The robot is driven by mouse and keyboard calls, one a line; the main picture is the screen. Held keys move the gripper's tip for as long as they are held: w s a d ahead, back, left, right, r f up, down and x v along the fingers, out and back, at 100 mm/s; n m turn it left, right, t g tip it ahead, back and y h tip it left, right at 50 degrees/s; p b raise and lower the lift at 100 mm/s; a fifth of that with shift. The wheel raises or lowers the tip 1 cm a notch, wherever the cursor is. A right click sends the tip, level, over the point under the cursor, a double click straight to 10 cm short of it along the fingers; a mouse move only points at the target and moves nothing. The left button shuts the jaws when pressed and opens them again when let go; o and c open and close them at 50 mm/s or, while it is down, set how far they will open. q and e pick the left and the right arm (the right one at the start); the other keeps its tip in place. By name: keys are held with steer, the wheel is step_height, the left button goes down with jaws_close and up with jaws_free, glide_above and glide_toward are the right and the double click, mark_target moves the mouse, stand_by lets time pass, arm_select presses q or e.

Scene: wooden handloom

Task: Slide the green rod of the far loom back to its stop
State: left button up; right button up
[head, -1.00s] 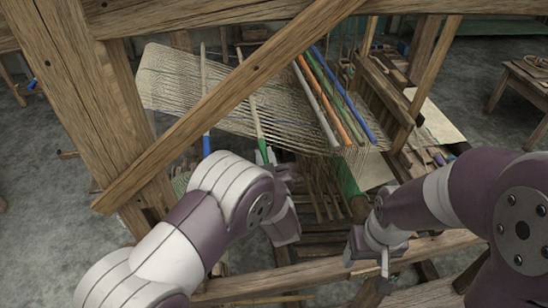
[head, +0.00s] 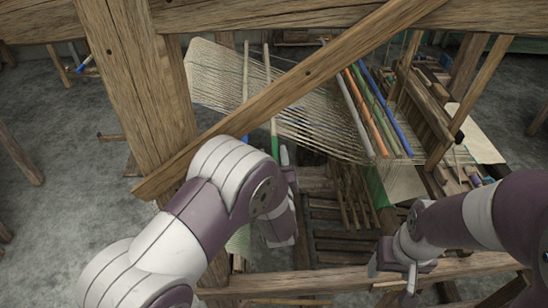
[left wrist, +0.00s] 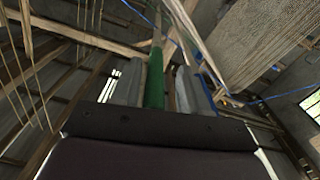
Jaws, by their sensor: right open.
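The green rod (head: 268,88) is pale with a green end. It lies across the loom's threads, right of a similar blue-ended rod (head: 245,90). The wooden brace hides part of it. My left gripper (head: 284,158) is at its green end. The rod's stop cannot be made out. My right gripper (head: 405,275) is open and empty at the lower right.
The loom's thick post (head: 135,90) and diagonal brace (head: 300,78) stand between my head and the threads (head: 215,80). Several coloured rods (head: 375,110) lie at the right of the threads. A front beam (head: 350,278) crosses below my grippers.

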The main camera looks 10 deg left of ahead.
arm_select(q)
steer(key=shift+s+d+f+b, duration=0.1)
steer(key=shift+s+d+b, duration=0.15)
steer(key=shift+s+b, duration=0.15)
steer(key=s+d+b, duration=0.2)
steer(key=s+b, duration=0.1)
steer(key=s, duration=0.8)
steer(key=shift+s+b, duration=0.3)
steer(key=shift+s, duration=0.05)
